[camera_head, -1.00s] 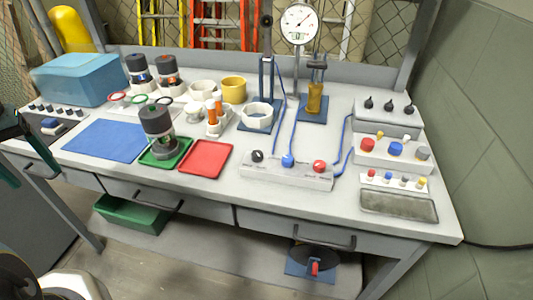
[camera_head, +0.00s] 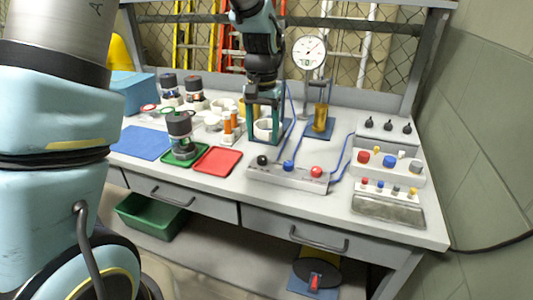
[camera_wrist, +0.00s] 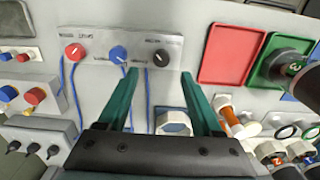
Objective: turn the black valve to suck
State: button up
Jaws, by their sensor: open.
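The black valve (camera_head: 262,160) is a round knob at the left end of a white valve block (camera_head: 302,177), beside a blue knob and a red knob. In the wrist view the black valve (camera_wrist: 162,57) sits just beyond my fingertips, between their lines. Small lettering near it is too small to read, so I cannot tell its setting. My gripper (camera_head: 263,139) points down over the bench, a little behind and above the valve, with nothing between its green fingers. In the wrist view my gripper (camera_wrist: 159,72) is clearly open, with a finger to each side of the valve.
The blue knob (camera_head: 288,166) and red knob (camera_head: 316,172) share the block, with blue hoses behind. A white ring-shaped cup (camera_head: 266,130) stands close behind my fingers. A red tray (camera_head: 217,161) lies left of the block. A gauge (camera_head: 309,53) stands behind.

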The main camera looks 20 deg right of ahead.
aim_at(262, 157)
notch_tip(262, 157, down, 7)
jog(key=shift+w+a+r+p, duration=0.1)
jog(key=shift+p, duration=0.5)
grip_shut()
